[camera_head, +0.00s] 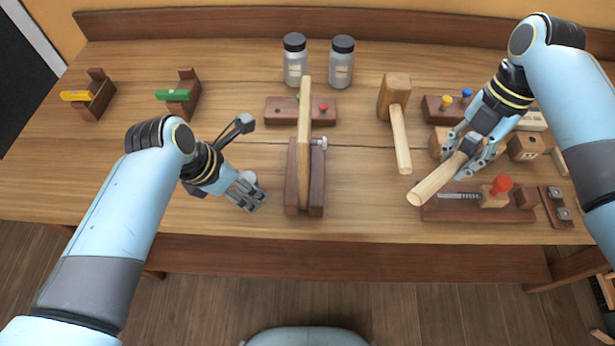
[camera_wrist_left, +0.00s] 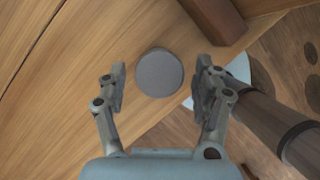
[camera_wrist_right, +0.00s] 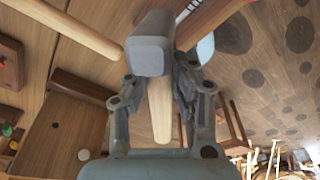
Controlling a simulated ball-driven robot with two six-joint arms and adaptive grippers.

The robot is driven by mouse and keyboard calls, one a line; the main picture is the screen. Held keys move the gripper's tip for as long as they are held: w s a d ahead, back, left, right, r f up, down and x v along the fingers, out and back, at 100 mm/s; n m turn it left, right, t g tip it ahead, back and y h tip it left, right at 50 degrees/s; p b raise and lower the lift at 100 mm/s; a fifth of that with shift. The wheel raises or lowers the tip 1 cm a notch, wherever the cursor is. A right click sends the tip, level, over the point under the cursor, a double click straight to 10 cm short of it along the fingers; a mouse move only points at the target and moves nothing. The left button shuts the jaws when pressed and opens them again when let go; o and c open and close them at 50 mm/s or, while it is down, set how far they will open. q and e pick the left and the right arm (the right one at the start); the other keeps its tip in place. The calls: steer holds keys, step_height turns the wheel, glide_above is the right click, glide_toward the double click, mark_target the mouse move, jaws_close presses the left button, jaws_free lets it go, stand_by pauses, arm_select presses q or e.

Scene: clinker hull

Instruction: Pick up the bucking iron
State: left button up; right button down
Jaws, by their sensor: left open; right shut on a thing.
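A round grey metal piece, which I take to be the bucking iron (camera_head: 249,177), is on the bench near its front edge. In the left wrist view the bucking iron (camera_wrist_left: 160,73) shows as a flat grey disc between and just beyond the spread fingers. My left gripper (camera_head: 247,166) is open, with a finger on each side of it; contact cannot be told. My right gripper (camera_head: 468,150) is shut on a wooden-handled tool (camera_head: 437,179) and holds it above the bench. Its grey block head (camera_wrist_right: 148,55) shows in the right wrist view.
A dark clamp-like block with an upright board (camera_head: 304,140) stands right of my left gripper. A wooden mallet (camera_head: 397,110) lies right of that. A dark tray (camera_head: 455,210) lies beneath the held tool. Two lidded jars (camera_head: 341,65) stand at the back. The bench's left front is clear.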

arm_select(q)
steer(key=shift+x, duration=1.25)
steer(key=shift+r, duration=0.1)
steer(key=shift+c, duration=0.9)
jaws_close()
steer(key=shift+w, duration=0.1)
